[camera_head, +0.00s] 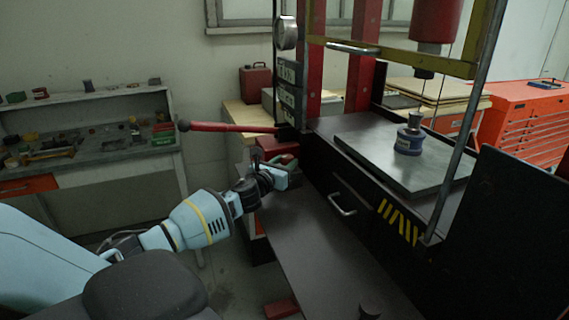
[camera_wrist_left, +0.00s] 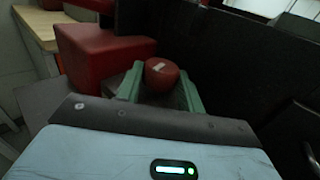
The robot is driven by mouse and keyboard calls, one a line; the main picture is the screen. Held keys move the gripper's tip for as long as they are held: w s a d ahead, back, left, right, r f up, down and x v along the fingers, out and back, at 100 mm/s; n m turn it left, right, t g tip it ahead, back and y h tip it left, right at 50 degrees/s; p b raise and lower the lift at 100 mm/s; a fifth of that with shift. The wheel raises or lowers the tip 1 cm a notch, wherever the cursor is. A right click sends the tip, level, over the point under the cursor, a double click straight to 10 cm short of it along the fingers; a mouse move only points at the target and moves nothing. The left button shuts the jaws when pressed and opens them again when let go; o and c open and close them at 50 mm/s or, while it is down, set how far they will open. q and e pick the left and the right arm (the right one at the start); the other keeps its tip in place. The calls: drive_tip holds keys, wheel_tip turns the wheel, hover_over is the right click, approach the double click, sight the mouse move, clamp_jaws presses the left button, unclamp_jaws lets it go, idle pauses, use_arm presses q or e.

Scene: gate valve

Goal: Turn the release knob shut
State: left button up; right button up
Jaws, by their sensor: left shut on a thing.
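The release knob (camera_wrist_left: 162,74) is a small round red knob with a pale mark on its top, seen in the left wrist view. My left gripper (camera_wrist_left: 160,88) has its green fingers on both sides of the knob and is shut on it. In the head view my left gripper (camera_head: 284,168) reaches in from the left, low beside the black press frame. The knob cannot be made out clearly there. A red block (camera_wrist_left: 100,55) stands just left of the knob; its top also shows in the head view (camera_head: 277,146). My right gripper is not in view.
A long red-handled lever (camera_head: 228,127) sticks out left above my left gripper. The press bed holds a plate (camera_head: 370,150) with a blue part (camera_head: 409,138). A drawer handle (camera_head: 342,204) is right of the gripper. A cluttered bench (camera_head: 90,143) stands at left.

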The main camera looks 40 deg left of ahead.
use_arm(q)
drive_tip(key=shift+a+f+m+h+b, duration=0.1)
drive_tip(key=shift+f+m+h+b, duration=0.1)
drive_tip(key=shift+m+h, duration=0.3)
drive_tip(key=shift+a+f+m+h+b, duration=0.1)
drive_tip(key=shift+m+h+b, duration=0.15)
drive_tip(key=shift+h, duration=0.45)
drive_tip(key=shift+r+m+h, duration=0.1)
drive_tip(key=shift+m+h, duration=0.15)
drive_tip(key=shift+h, duration=0.05)
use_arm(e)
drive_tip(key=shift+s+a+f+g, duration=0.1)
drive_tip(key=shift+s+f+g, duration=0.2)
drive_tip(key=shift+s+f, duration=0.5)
use_arm(q)
drive_tip(key=shift+r+h, duration=0.15)
drive_tip(key=shift+h, duration=0.25)
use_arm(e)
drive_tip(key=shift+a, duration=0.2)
use_arm(q)
drive_tip(key=o, duration=1)
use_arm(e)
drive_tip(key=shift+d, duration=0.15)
